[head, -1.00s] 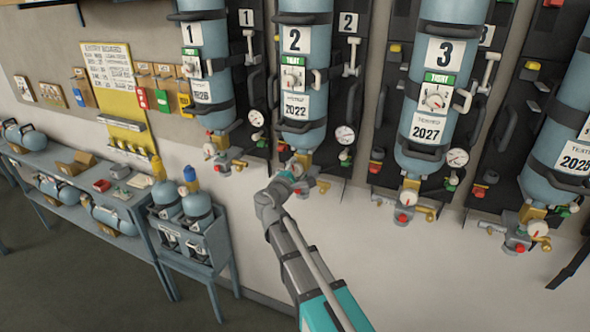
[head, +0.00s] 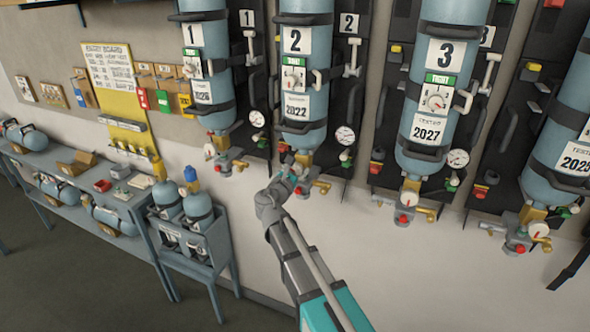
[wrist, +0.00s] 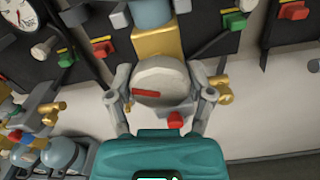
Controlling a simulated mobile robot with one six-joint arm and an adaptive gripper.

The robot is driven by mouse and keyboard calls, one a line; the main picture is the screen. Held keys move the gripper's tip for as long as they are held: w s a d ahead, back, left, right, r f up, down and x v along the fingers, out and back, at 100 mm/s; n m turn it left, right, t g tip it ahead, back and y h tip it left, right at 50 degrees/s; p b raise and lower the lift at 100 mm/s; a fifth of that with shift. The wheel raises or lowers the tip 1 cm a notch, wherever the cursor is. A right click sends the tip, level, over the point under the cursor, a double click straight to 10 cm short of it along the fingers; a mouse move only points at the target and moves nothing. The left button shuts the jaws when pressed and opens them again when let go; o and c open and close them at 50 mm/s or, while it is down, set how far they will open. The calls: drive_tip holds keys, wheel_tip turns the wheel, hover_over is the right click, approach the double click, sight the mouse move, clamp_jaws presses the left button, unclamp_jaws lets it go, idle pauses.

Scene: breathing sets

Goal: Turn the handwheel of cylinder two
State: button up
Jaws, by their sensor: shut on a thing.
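Cylinder two (head: 303,75) is a light-blue upright tank on the wall rack, marked "2" and "2022". Its handwheel (wrist: 162,72) is a pale grey round knob with a red mark on the lower left of its face. It sits below a brass valve block (wrist: 157,42). My gripper (wrist: 162,85) is shut on the handwheel, one finger on each side. In the head view, my gripper (head: 290,168) is at the valve under cylinder two and mostly hides the handwheel.
A red knob (wrist: 175,119) sits just below the handwheel, and a brass fitting (wrist: 219,92) is close to the right finger. Cylinder one (head: 205,60) and cylinder three (head: 437,90) hang on either side.

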drive_tip(key=n, duration=0.4)
drive_tip(key=shift+n, duration=0.3)
drive_tip(key=n, duration=0.4)
drive_tip(key=shift+a+n, duration=0.1)
drive_tip(key=shift+n, duration=0.2)
drive_tip(key=n, duration=0.4)
drive_tip(key=shift+n, duration=0.3)
drive_tip(key=shift+f+n, duration=0.1)
drive_tip(key=shift+n, duration=2.2)
drive_tip(key=o, duration=1.1)
drive_tip(key=shift+w, duration=0.1)
